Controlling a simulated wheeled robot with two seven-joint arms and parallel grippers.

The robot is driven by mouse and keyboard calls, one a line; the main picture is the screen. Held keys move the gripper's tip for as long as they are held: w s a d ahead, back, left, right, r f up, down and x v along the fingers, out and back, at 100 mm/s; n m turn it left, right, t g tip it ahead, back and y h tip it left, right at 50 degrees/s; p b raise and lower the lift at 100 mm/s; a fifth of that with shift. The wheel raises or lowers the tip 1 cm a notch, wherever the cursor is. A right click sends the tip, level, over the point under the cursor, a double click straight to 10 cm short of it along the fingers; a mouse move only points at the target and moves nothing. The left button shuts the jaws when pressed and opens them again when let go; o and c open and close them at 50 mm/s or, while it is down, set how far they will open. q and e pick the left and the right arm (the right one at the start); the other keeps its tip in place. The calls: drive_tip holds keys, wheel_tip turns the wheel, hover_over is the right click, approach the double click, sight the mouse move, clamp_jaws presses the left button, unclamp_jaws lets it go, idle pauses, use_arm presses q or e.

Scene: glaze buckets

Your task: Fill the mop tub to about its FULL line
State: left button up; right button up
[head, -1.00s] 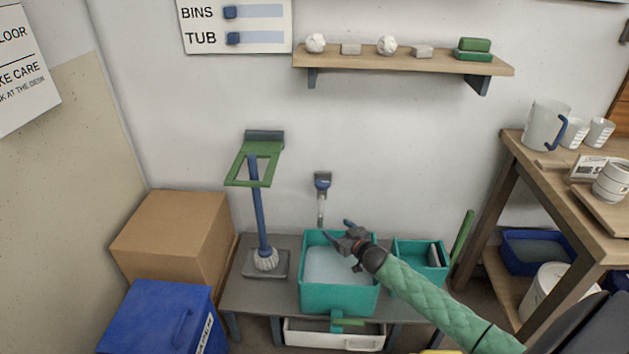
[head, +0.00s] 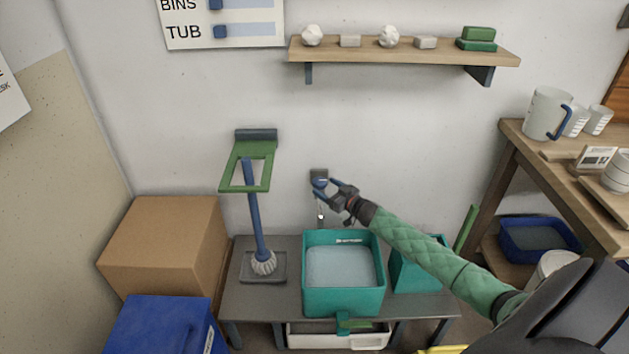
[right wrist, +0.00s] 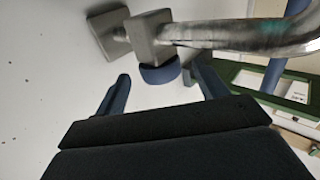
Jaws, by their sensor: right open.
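The teal mop tub (head: 343,300) stands on the grey bench below the wall tap (head: 319,174). Pale water (head: 340,268) lies in it, below a small whitish marking (head: 349,241) on the inner back wall, too small to read. My right gripper (head: 325,189) is open at the tap, partly covering it. In the right wrist view, the tap's blue knob (right wrist: 160,74) sits between the tips of my open fingers (right wrist: 163,88), with the metal spout (right wrist: 245,36) above. I cannot tell whether the fingers touch the knob or whether water runs. My left gripper is out of view.
A mop-like brush (head: 257,225) stands on a grey tray left of the tub. A smaller teal bin (head: 418,272) is at its right, partly behind my right arm. A cardboard box (head: 160,240) and blue bin (head: 160,325) stand left. A shelf (head: 400,51) hangs above.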

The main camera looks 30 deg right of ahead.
sight(316, 181)
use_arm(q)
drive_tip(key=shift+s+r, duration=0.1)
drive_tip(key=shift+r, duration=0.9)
use_arm(e)
drive_tip(key=shift+x, duration=2.95)
drive_tip(key=c, duration=1)
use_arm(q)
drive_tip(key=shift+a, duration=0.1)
